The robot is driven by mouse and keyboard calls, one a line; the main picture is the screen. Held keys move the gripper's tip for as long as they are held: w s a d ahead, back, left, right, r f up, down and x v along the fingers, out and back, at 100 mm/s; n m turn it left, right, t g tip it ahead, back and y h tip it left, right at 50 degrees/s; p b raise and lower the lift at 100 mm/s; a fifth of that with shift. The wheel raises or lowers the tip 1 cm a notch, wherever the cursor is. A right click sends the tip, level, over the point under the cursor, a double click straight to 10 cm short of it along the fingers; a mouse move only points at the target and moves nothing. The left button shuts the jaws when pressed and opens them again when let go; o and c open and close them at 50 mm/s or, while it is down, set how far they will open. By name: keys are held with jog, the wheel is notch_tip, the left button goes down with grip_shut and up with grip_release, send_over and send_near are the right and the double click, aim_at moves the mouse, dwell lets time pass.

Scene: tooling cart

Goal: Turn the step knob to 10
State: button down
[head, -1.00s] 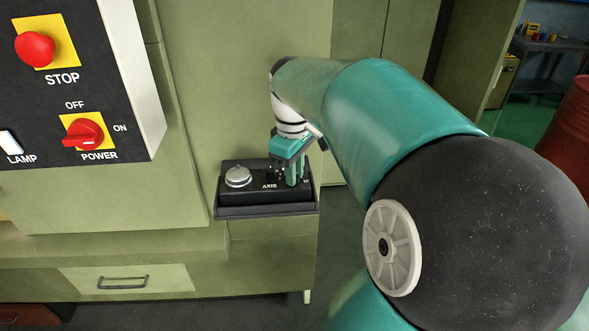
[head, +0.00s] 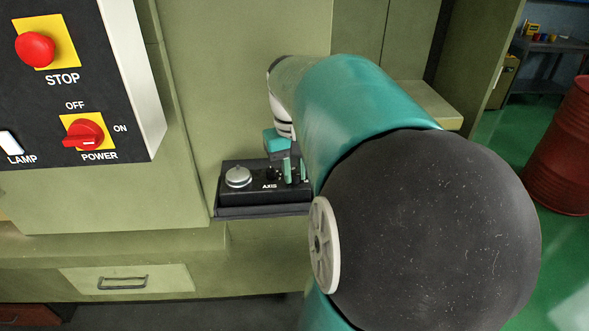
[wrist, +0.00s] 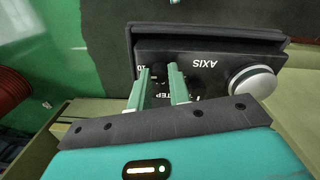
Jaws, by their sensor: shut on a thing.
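The step knob (wrist: 159,76) is a small dark knob on a black control box (head: 232,197), mostly hidden between my fingers. My gripper (wrist: 159,69) is shut on it, one green finger on each side; its fingers (head: 291,168) also show at the right end of the box in the head view. The STEP label and the 10 mark show beside the fingers in the wrist view. I cannot read which mark the knob points to.
A silver dial (head: 238,177) and a dark axis knob (head: 272,173) share the box, left of my fingers in the head view. A panel with a red stop button (head: 35,49) and power switch (head: 84,134) is upper left. A red barrel (head: 562,150) stands far right.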

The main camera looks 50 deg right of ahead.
jog(key=shift+m, duration=0.4)
jog(key=c, duration=1.3)
grip_release()
jog(key=shift+r, duration=0.1)
notch_tip(320, 180, up, 14)
jog(key=shift+w+a, duration=0.15)
jog(key=shift+a, duration=0.05)
jog(key=shift+a+f, duration=0.1)
jog(key=shift+f, duration=0.15)
